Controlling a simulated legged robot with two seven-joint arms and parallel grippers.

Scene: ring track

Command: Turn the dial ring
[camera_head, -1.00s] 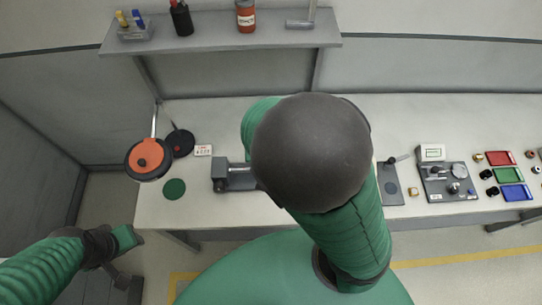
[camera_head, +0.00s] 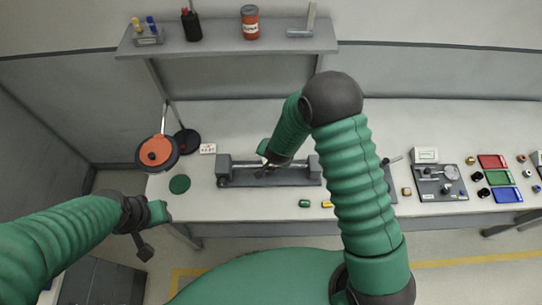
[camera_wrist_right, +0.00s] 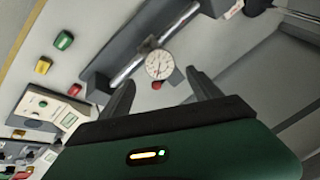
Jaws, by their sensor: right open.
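A round white dial (camera_wrist_right: 160,65) with a dark rim and fine markings shows in the right wrist view, mounted on a metal bar of a grey fixture (camera_wrist_right: 100,85). A small red part (camera_wrist_right: 157,85) sits at its lower edge. My right gripper (camera_wrist_right: 162,82) is open and empty, with the dial just beyond and between its fingertips, apparently apart from it. In the head view the grey fixture (camera_head: 230,180) lies on the bench under my right forearm, which hides the dial. My left gripper (camera_head: 155,226) hangs in front of the bench's left end, its jaws unclear.
A green block (camera_head: 304,203) and a yellow block (camera_head: 327,204) lie in front of the fixture. An orange-faced disc (camera_head: 157,152) stands at left. A grey panel (camera_head: 440,185) and coloured trays (camera_head: 492,161) are at right. A shelf (camera_head: 225,40) hangs above.

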